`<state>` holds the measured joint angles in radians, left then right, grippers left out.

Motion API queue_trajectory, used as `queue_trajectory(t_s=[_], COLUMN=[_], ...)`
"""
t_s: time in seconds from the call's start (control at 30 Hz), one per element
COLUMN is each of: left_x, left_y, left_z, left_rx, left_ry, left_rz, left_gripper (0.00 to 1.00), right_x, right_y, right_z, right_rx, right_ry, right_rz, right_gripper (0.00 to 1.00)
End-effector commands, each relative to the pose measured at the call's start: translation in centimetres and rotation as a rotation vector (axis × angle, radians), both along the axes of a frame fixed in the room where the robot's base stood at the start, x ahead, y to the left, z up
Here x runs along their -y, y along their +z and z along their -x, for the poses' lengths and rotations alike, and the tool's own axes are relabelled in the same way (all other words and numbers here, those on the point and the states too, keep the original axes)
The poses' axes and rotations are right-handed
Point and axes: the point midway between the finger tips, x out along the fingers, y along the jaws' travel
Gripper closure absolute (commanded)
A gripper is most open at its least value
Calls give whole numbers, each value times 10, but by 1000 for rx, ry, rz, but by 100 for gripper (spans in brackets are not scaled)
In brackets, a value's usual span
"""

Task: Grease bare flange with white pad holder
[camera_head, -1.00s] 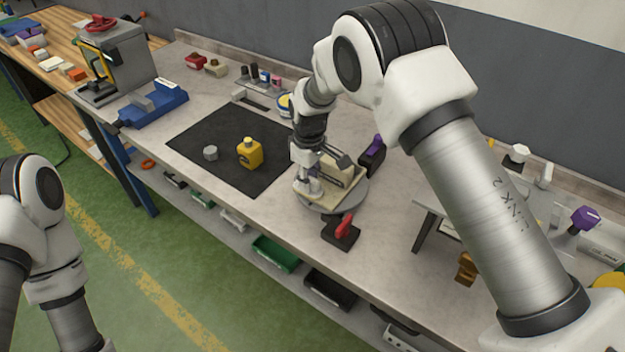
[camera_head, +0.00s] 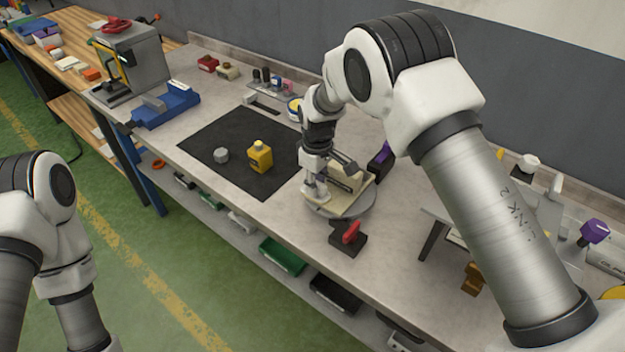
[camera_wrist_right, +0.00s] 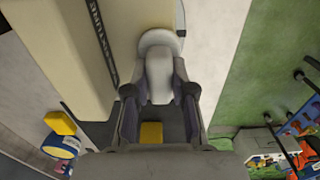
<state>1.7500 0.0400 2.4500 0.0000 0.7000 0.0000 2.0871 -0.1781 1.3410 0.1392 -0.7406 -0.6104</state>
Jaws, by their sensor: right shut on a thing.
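My right gripper (camera_head: 316,190) is at the left side of the round turntable (camera_head: 352,214). A pale beige rail piece (camera_head: 352,178) sits on the turntable. In the right wrist view my right gripper (camera_wrist_right: 160,98) is shut on the white pad holder (camera_wrist_right: 158,65), a rounded white piece between its fingers. The pad holder reaches over beside the large beige rail surface (camera_wrist_right: 62,50), which carries dark lettering. I cannot tell whether its pad touches the flange. My left arm shows at the left edge of the head view, but its gripper is not in view.
A dark mat (camera_head: 220,135) left of the turntable carries a yellow bottle (camera_head: 260,157) and a grey nut-like piece (camera_head: 221,155). A red-handled clamp (camera_head: 350,235) stands at the turntable's front, a purple-handled one (camera_head: 382,157) behind. A blue vise (camera_head: 165,107) stands farther left.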

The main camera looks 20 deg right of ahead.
Motion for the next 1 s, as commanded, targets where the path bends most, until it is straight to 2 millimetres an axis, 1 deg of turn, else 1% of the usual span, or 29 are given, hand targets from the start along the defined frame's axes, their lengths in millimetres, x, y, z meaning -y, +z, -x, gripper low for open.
queue_trajectory(t_s=[0.03, 0.1, 0.37, 0.67, 1.0], left_x=[0, 0, 0, 0, 0], left_y=[2, 2, 2, 11, 12], left_z=[0, 0, 0, 0, 0], left_rx=[0, 0, 0, 0, 0], left_ry=[0, 0, 0, 0, 0], left_rz=[0, 0, 0, 0, 0], left_gripper=[35, 35, 35, 35, 35], right_x=[2, 3, 4, 16, 18], right_y=[-1, -2, -2, 0, 1], right_z=[4, 6, 7, 20, 22], right_rx=[-5, -6, -6, -7, -5], right_ry=[-1, -1, -1, -1, -1], right_rz=[0, 1, 1, 1, 0], right_gripper=[100, 100, 100, 100, 100])
